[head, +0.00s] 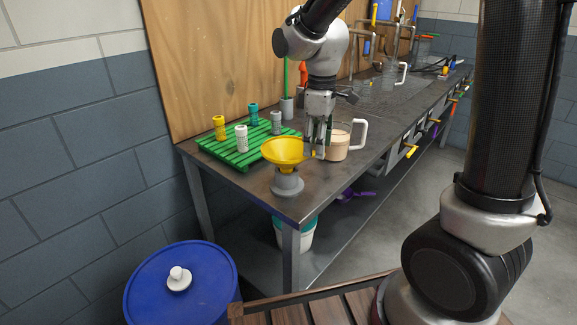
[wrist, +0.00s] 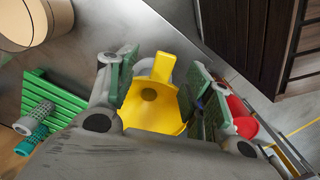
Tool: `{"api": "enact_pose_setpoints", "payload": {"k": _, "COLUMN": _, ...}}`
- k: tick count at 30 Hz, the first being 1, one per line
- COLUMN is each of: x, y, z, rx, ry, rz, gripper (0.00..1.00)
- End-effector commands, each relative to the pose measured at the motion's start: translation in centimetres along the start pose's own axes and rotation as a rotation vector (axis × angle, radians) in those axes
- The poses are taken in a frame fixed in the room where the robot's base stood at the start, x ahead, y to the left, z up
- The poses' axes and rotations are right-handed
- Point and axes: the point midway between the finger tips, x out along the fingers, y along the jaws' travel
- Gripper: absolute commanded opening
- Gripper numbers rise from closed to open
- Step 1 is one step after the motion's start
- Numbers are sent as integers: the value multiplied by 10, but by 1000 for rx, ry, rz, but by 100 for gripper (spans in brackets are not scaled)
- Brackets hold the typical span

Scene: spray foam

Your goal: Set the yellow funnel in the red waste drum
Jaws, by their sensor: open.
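The yellow funnel (head: 283,149) sits upright on a grey stand (head: 288,184) near the table's front corner. In the wrist view the funnel (wrist: 145,108) lies between the fingers, its flat tab (wrist: 163,67) in the gap. My gripper (head: 318,152) points down at the funnel's right side, open; the wrist view also shows the fingers (wrist: 161,80) apart. I cannot tell whether a finger touches the tab. No red drum is clearly visible; a red rounded thing (wrist: 240,113) shows partly hidden behind a finger in the wrist view, and I cannot tell what it is.
A blue drum (head: 185,285) with a white knob stands on the floor at lower left. A green rack (head: 242,148) with several ribbed pieces is left of the funnel. A glass jug (head: 337,143) with beige contents stands close right of my gripper. A wooden panel backs the table.

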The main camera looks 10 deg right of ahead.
Motion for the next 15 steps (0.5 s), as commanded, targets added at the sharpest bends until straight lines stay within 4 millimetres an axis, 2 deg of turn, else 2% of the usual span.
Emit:
{"api": "enact_pose_setpoints", "payload": {"k": 6, "x": 34, "y": -2, "z": 2, "rx": 1, "ry": -2, "rz": -2, "gripper": 51}}
{"api": "enact_pose_setpoints", "payload": {"k": 15, "x": 39, "y": -2, "z": 2, "rx": 2, "ry": 0, "rz": 0, "gripper": 51}}
